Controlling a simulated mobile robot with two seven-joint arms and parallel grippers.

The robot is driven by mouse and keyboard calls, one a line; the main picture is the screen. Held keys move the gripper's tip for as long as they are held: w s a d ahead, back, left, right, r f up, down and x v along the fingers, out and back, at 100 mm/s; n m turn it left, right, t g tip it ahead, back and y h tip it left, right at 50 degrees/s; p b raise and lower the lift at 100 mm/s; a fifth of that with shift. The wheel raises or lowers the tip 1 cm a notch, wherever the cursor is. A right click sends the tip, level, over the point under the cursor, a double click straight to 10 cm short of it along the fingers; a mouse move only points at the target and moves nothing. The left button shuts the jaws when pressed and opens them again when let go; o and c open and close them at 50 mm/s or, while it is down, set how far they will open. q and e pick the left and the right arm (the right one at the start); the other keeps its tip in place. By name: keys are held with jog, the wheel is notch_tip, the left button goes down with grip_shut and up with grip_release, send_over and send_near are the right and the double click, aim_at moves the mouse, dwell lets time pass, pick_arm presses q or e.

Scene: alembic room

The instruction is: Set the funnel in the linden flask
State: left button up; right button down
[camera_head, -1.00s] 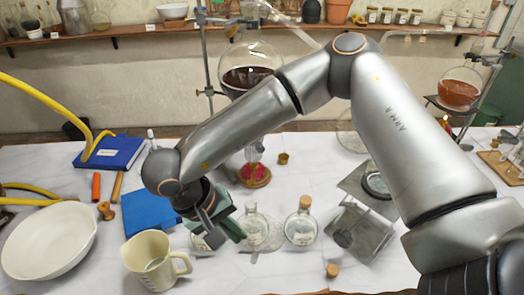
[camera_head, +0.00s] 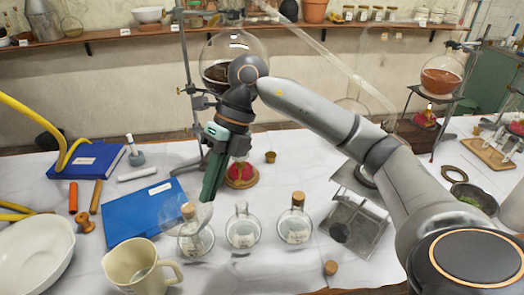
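Three clear glass flasks stand in a row on the white table. The left flask (camera_head: 196,243) and the right flask (camera_head: 295,227) have corks in their necks. The middle flask (camera_head: 243,231) has an open neck. Their labels are too small to read, so I cannot tell which is linden. My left gripper is not in view.
A loose cork (camera_head: 331,267) lies near the front edge. A beige jug (camera_head: 130,264), a white bowl (camera_head: 35,258) and a blue book (camera_head: 128,214) are at the left. A burner (camera_head: 240,175) under a large round flask stands behind. A metal stand (camera_head: 357,232) is at the right.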

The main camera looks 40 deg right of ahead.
jog(key=d+r+m+t+h+b, duration=0.25)
jog(key=d+m+t, duration=0.35)
jog(key=d+m, duration=0.65)
jog(key=shift+m+t+h, duration=0.35)
jog(key=shift+m+t, duration=0.05)
jog(key=shift+m, duration=0.45)
jog(key=f+b, duration=0.1)
jog(key=f, duration=0.1)
jog(key=f+b, duration=0.2)
jog(key=shift+w+f+b, duration=0.2)
jog(key=shift+f+b, duration=0.1)
jog(key=shift+d, duration=0.1)
notch_tip(320, 180, down, 3)
jog(key=b, duration=0.3)
dwell(0.5)
jog(key=shift+f+b, duration=1.4)
jog(key=shift+f, duration=0.05)
dwell(1.6)
